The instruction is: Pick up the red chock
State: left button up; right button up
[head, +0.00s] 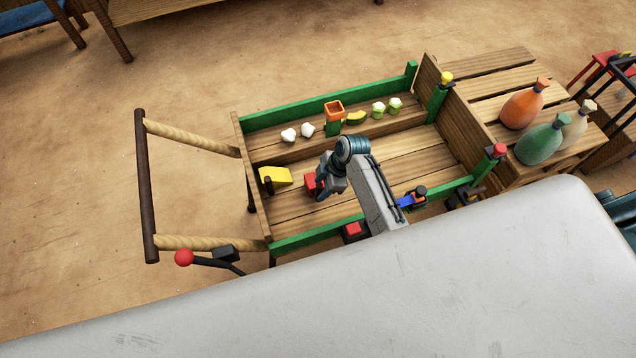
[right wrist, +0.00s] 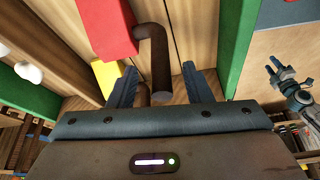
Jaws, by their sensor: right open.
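The red chock (head: 310,183) lies on the plank bed of the wooden cart, partly hidden by my right gripper in the head view. In the right wrist view the red chock (right wrist: 106,27) is at the top, with a dark brown bent handle (right wrist: 158,55) on its side. My right gripper (right wrist: 160,80) is open and empty. The handle's end shows between its two blue fingers, with gaps on both sides. In the head view my right gripper (head: 321,192) is just beside the chock. What seems to be my left gripper (right wrist: 279,70) is small at the wrist view's right.
A yellow chock (head: 275,176) with a dark handle lies left of the red one. Green rails (head: 315,232) edge the cart. An orange box (head: 334,110) and small items line the back shelf. Bottles (head: 541,140) stand on slats at right. The right part of the bed is clear.

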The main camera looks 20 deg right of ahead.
aim_at(314, 189)
jog(key=shift+x, duration=1.4)
jog(key=shift+c, duration=0.3)
grip_shut()
